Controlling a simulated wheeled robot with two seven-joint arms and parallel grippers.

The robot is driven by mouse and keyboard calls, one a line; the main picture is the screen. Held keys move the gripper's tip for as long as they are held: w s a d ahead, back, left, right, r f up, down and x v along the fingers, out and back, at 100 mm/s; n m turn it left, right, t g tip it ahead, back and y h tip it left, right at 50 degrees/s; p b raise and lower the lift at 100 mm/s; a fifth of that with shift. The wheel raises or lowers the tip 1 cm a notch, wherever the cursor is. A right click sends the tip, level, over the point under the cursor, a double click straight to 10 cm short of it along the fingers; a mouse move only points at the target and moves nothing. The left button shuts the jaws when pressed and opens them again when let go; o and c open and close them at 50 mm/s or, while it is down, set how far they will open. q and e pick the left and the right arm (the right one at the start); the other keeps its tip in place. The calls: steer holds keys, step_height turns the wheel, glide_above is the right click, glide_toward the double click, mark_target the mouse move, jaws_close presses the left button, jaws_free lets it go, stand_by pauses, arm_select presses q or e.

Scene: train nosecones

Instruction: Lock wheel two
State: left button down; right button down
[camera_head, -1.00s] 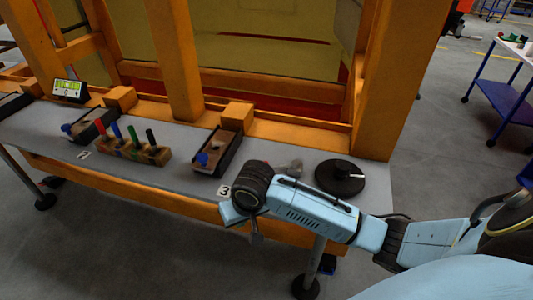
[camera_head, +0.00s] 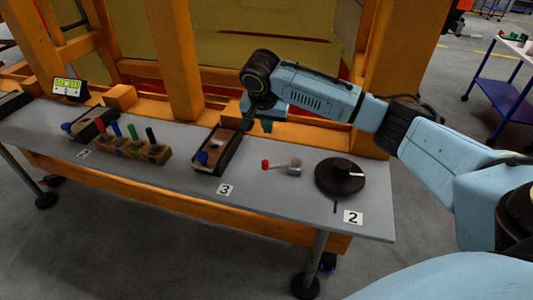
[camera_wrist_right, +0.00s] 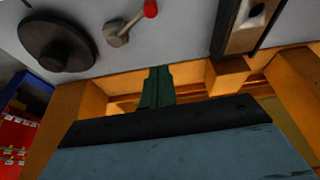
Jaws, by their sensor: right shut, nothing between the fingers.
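Wheel two is a dark round disc (camera_head: 340,177) with a pale mark on its upper right, lying on the grey table beside a white "2" label (camera_head: 353,217). It also shows in the wrist view (camera_wrist_right: 58,42) at the upper left. Left of the wheel is a small metal lever (camera_head: 283,166) with a red knob, also in the wrist view (camera_wrist_right: 128,24). My right gripper (camera_head: 266,126) is above the table's back edge, left of and behind the wheel, apart from it. Its dark green fingers (camera_wrist_right: 157,88) are shut and empty in the wrist view. My left gripper is out of view.
A dark slider box (camera_head: 217,152) with a blue knob sits left of the lever by label "3" (camera_head: 227,189). A wooden block with several coloured pegs (camera_head: 135,148) is further left. Orange wooden posts (camera_head: 175,60) rise behind the table. A blue cart (camera_head: 505,95) stands right.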

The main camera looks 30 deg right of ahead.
steer(key=shift+f, duration=0.15)
steer(key=b+x, duration=0.1)
steer(key=x, duration=0.9)
steer(key=shift+s+a+p, duration=0.55)
steer(key=shift+s+a, duration=0.4)
steer(key=shift+a, duration=0.1)
steer(key=shift+s+a, duration=0.4)
